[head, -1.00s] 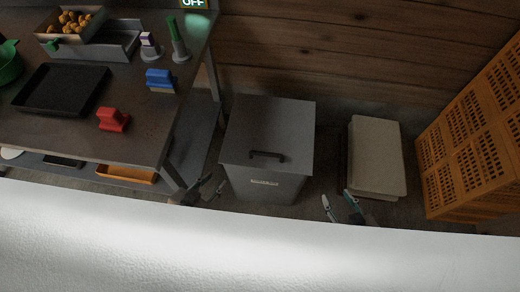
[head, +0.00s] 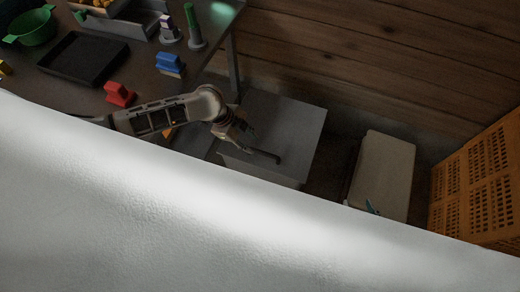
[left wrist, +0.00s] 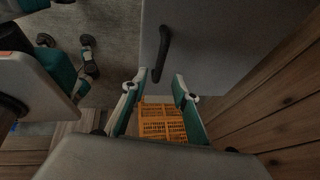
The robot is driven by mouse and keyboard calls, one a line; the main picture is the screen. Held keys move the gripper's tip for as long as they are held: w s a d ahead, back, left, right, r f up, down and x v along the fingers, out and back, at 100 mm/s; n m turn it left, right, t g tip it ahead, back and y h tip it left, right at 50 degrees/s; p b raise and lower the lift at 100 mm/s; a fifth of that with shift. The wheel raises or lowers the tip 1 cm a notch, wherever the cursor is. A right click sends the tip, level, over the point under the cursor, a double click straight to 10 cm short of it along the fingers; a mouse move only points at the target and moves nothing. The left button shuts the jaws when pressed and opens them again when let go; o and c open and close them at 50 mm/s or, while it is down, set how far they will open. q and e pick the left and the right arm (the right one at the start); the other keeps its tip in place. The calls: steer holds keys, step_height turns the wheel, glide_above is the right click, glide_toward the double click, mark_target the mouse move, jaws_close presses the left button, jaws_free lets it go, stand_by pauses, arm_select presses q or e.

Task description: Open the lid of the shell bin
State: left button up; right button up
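The shell bin is a grey box whose flat grey lid (head: 290,115) lies shut on top; a black bar handle (head: 262,156) sits near its front edge. In the left wrist view the lid (left wrist: 225,45) and handle (left wrist: 163,50) fill the upper middle. My left gripper (head: 246,146) is over the lid, at the left end of the handle. Its fingers (left wrist: 158,78) are apart and empty, with the handle's near end showing between the tips; I cannot tell if they touch.
A workbench at left holds a black tray (head: 85,57), a red block (head: 119,94), a blue block (head: 170,63) and a green bowl (head: 33,28). A pale box (head: 385,170) and orange crates (head: 480,185) stand right of the bin. A plank wall (head: 390,60) is behind.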

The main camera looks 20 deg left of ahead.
mark_target(262, 152)
arm_select(q)
steer(key=b+x, duration=0.1)
steer(key=x, duration=0.6)
steer(key=shift+d+f+b, duration=0.15)
steer(key=shift+f+b, duration=0.15)
steer(key=shift+b, duration=0.05)
steer(key=shift+c, duration=0.5)
jaws_close()
